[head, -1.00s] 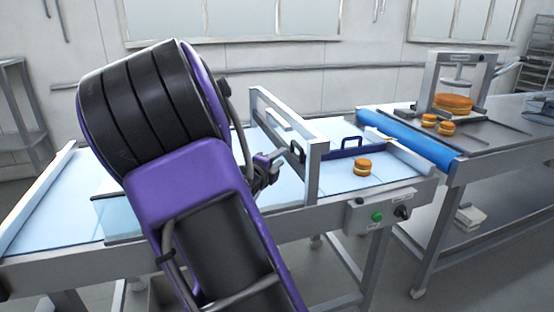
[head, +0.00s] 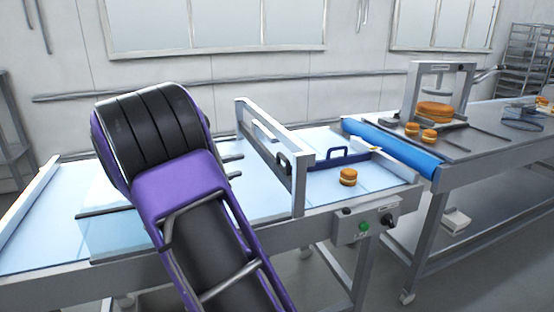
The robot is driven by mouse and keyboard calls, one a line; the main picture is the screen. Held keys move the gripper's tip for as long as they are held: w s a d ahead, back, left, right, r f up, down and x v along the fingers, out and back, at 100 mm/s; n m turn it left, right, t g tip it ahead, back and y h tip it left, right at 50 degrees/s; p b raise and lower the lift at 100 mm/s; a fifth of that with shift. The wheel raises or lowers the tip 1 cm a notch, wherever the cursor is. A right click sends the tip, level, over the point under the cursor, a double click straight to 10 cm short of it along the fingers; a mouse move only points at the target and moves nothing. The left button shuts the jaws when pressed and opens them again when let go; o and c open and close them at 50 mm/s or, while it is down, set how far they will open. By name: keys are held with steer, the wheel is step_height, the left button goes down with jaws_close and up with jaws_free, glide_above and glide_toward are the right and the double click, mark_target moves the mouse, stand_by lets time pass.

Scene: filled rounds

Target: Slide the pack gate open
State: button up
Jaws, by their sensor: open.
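A pale grey gate frame (head: 298,188) stands across the light blue conveyor belt (head: 120,238), with a small dark handle or fitting (head: 283,161) low on its near half. My purple and black arm fills the left middle, left of the frame. My gripper is hidden behind it.
A filled round (head: 348,177) sits on the belt right of the frame. A control box (head: 366,220) with a green button hangs on the near side. A blue roller (head: 395,148) leads to a steel table with several rounds and a press (head: 412,92).

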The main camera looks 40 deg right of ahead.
glide_toward(282, 158)
steer(key=shift+g, duration=0.3)
steer(key=x, duration=0.8)
steer(key=shift+w+d, duration=0.25)
steer(key=shift+w, duration=0.1)
jaws_close()
stand_by(0.9)
